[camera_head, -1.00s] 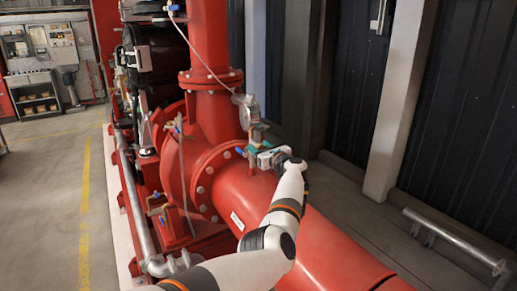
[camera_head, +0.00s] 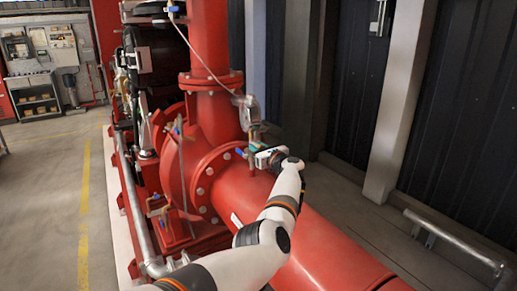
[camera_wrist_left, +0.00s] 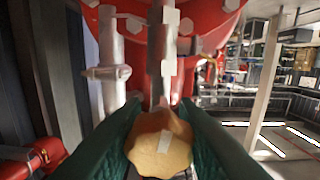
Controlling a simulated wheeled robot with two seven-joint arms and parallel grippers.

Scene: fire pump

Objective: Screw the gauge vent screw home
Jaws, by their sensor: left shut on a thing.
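The gauge vent screw (camera_wrist_left: 160,143) shows in the left wrist view as a brass-coloured, lobed knob with a pale mark on its face. My left gripper's dark green fingers (camera_wrist_left: 158,128) are shut on it from both sides. A metal fitting (camera_wrist_left: 162,50) rises behind the knob; the screw's thread is hidden. In the head view my left gripper (camera_head: 254,149) is at the small pipework below the round gauge (camera_head: 249,113), above the red pipe. The screw itself is hidden there by the gripper. My right gripper is not in view.
The large red pipe (camera_head: 320,235) runs under my left arm. A blue valve handle (camera_head: 239,152) is just left of the gripper. A thin line (camera_head: 207,62) runs from the gauge up to the left. Dark wall panels stand at right; open floor lies at left.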

